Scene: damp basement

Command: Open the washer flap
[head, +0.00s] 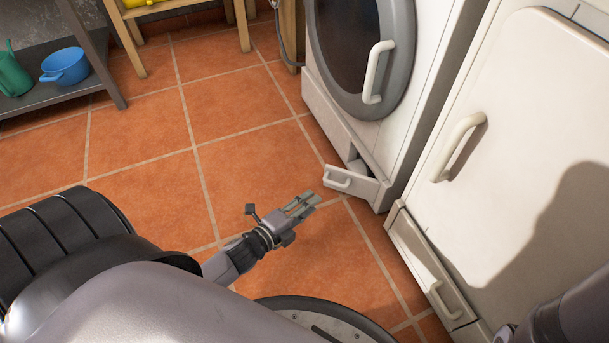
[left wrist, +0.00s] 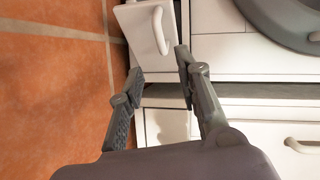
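The washer (head: 428,75) is white with a round grey-rimmed door. Its small white flap (head: 366,188), low on the front, stands swung outward, with a dark gap behind it. The flap's handle (head: 337,182) faces my left gripper (head: 312,199), which is low over the floor, just beside the flap. In the left wrist view the flap (left wrist: 136,27) and its handle (left wrist: 159,30) lie beyond the fingertips. The left gripper's fingers (left wrist: 158,66) are apart with nothing between them. My right gripper is not visible.
A white appliance (head: 540,110) with a large handle stands close at the right; its own low panel (head: 425,262) looks closed. A grey shelf (head: 60,92) holds a blue pot (head: 65,67) and a green can (head: 12,77). The tiled floor (head: 235,150) between is clear.

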